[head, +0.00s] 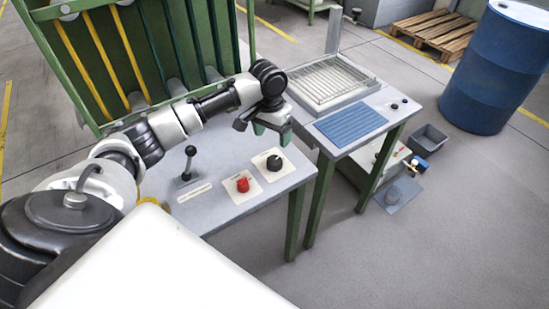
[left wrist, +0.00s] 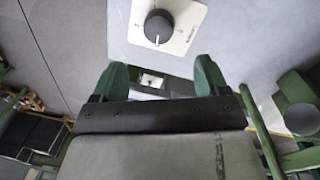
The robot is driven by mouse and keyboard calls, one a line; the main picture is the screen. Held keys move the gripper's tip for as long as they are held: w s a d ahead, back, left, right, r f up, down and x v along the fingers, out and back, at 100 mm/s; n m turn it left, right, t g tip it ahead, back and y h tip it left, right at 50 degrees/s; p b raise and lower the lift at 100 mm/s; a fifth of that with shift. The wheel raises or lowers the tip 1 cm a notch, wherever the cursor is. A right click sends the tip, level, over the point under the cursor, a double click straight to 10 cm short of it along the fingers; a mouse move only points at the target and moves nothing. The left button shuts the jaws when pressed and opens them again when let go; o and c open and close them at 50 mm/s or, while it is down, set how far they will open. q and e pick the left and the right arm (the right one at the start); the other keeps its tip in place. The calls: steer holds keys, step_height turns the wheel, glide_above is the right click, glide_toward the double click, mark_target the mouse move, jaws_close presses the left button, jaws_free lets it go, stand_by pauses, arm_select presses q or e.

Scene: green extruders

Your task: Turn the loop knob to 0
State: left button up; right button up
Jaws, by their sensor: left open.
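A black round knob (head: 274,163) sits on a pale square plate on the grey table's near right corner. It also shows at the top of the left wrist view (left wrist: 158,27), with a white pointer mark facing down toward my fingers. A red knob (head: 243,185) sits on its own pale plate just left of it. No label or scale is readable, so I cannot tell which is named loop. My left gripper (head: 271,130) is above and behind the black knob, apart from it, with its green fingers spread and empty. My right gripper is in neither view.
A black lever (head: 188,163) stands left of the red knob. A green rack (head: 125,60) rises behind the table. A second table with a blue ribbed mat (head: 350,123) and a wire tray (head: 330,82) stands right, and a blue barrel (head: 494,68) behind it.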

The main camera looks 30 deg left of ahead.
mark_target(274, 159)
arm_select(q)
steer(key=f, duration=0.9)
steer(key=shift+d+f, duration=0.35)
steer(key=c, duration=0.9)
